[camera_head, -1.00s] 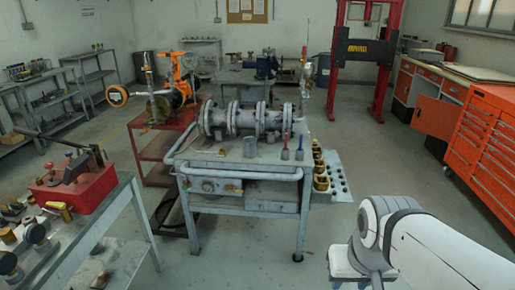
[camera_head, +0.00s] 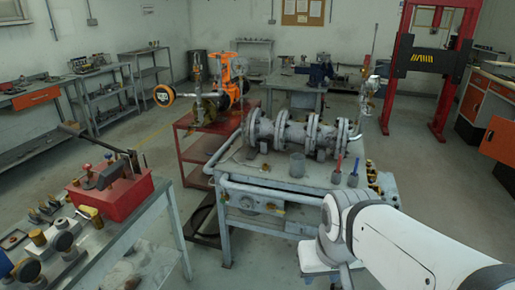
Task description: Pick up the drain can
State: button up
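A small plain grey can (camera_head: 297,166), which looks like the drain can, stands upright on the grey workbench (camera_head: 270,190) in front of the flanged pipe assembly (camera_head: 295,135). It is small in the picture, and its inside cannot be made out. My white arm enters from the lower right and covers the front right part of the bench. My gripper's fingers do not show, so I cannot see what they hold. The can stands apart from the visible part of my arm.
Two small cups with a red (camera_head: 338,172) and a blue tool (camera_head: 353,173) stand right of the can. Brass fittings (camera_head: 372,178) lie at the bench's right edge. A side bench with a red box (camera_head: 112,200) is at left.

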aim_at(297, 166)
jog(key=u, duration=0.35)
jog(key=i, duration=1.8)
jog(key=z, duration=0.4)
jog(key=k, duration=0.65)
jog(key=z, duration=0.25)
jog(key=i, duration=0.7)
jog(key=u, duration=0.15)
